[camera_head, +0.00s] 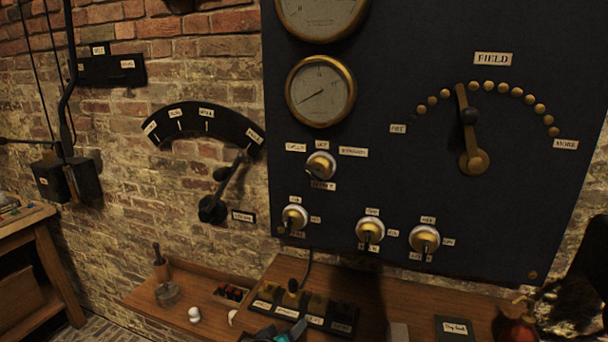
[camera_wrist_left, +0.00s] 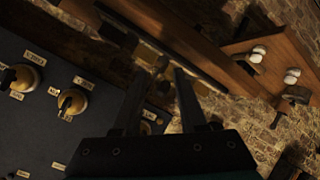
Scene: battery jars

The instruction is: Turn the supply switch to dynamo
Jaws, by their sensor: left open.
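A dark panel (camera_head: 400,180) carries several brass-and-white rotary knobs with small labels I cannot read clearly. One upper knob (camera_head: 320,165) has several labels around it. Below it are a left knob (camera_head: 295,217), a middle knob (camera_head: 370,231) and a right knob (camera_head: 424,240). I cannot tell which is the supply switch. My left gripper (camera_wrist_left: 163,78) is open in the wrist view, with nothing seen between its fingers; knobs (camera_wrist_left: 72,101) show to its left. My right gripper is not identifiable.
A wooden bench (camera_head: 390,285) below the panel holds a dark labelled key block (camera_head: 315,317) and a small labelled plate (camera_head: 456,329). A wall lever (camera_head: 226,187) stands left of the panel. The field lever (camera_head: 470,130) is upper right. Space before the panel's lower knobs looks clear.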

